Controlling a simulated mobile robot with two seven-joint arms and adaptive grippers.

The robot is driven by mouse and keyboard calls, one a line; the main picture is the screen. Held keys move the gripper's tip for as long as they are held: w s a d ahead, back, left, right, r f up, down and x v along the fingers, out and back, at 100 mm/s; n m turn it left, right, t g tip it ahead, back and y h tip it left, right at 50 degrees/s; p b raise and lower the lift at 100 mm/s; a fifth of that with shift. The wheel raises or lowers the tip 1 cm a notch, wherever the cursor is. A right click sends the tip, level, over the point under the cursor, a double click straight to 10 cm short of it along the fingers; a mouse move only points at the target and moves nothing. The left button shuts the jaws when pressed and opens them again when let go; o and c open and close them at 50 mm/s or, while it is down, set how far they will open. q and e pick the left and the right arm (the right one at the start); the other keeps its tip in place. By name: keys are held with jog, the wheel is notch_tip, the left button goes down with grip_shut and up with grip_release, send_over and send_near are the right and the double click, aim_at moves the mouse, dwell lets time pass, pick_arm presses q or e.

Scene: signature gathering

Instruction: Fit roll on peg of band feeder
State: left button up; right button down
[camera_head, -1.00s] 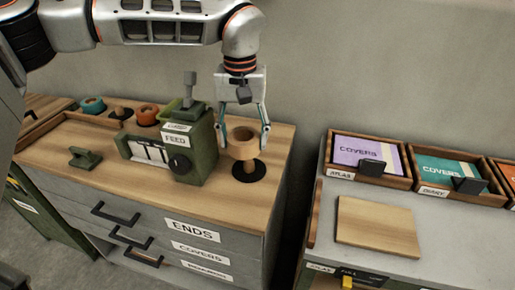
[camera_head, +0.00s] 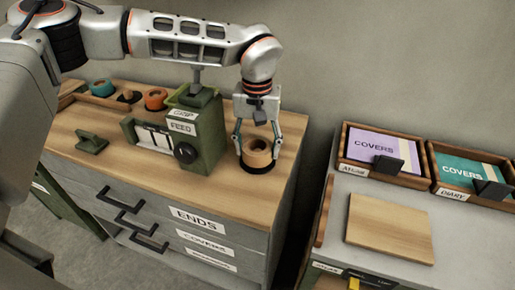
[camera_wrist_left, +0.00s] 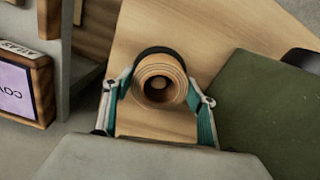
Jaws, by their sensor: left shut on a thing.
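A tan roll (camera_head: 257,155) stands at the right of the green band feeder (camera_head: 207,125), over a round black base (camera_head: 249,168). My left gripper (camera_head: 258,148) reaches down from above and is shut on the roll, one finger on each side. In the left wrist view the roll (camera_wrist_left: 160,75) is between the fingers. My right gripper is not in view.
A small green block (camera_head: 91,142) lies left of the feeder. Cover trays (camera_head: 384,153) stand on the right-hand table.

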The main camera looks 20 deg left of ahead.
pick_arm(q)
jog(key=shift+f, duration=0.3)
jog(key=shift+f, duration=0.3)
jog(key=o, duration=1.1)
notch_tip(320, 180, up, 13)
jog(key=shift+f+p, duration=0.2)
jog(key=shift+p, duration=0.4)
